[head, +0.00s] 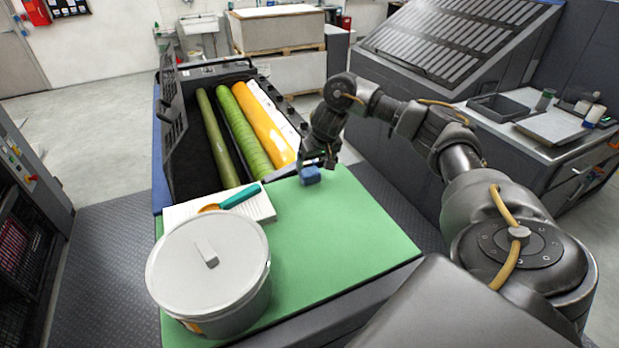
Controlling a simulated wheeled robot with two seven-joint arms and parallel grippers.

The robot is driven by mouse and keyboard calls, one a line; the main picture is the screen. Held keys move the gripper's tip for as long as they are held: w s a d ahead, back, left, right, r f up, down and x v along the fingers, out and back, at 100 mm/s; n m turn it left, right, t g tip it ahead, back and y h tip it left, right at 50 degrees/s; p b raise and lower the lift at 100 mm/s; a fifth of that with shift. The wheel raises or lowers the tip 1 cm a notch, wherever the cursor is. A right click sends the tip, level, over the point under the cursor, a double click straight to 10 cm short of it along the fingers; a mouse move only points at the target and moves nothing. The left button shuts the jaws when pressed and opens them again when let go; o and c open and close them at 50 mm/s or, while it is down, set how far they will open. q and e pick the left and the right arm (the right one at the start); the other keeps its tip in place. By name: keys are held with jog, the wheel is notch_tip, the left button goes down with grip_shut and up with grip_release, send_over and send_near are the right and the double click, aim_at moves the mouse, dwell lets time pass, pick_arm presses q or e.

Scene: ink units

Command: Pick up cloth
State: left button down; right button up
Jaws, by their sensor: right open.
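A small blue folded cloth (310,176) lies at the far edge of the green mat (345,225). My right gripper (315,163) is right above and behind it, pointing down, with its jaws open. The fingertips are small and dark here, and I cannot tell whether they touch the cloth. My left gripper is not in view.
A grey lidded bucket (208,270) stands at the mat's front left. Behind it, a teal-handled spatula (240,196) lies on a white pad (262,208). An open ink unit with green and yellow rollers (243,130) lies beyond the mat. The mat's right side is clear.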

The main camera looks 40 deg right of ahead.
aim_at(310, 171)
jog(key=shift+w+x, duration=0.2)
jog(key=shift+x, duration=0.95)
jog(key=shift+w+f, duration=0.2)
jog(key=shift+s+r, duration=0.1)
jog(key=shift+s, duration=0.1)
jog(key=p+x, duration=0.1)
jog(key=x, duration=0.4)
jog(key=shift+w+a, duration=0.1)
jog(key=shift+w, duration=0.1)
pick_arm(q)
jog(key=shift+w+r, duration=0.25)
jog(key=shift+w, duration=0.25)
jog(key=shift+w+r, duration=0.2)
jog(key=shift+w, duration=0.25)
pick_arm(e)
jog(key=shift+s, duration=0.1)
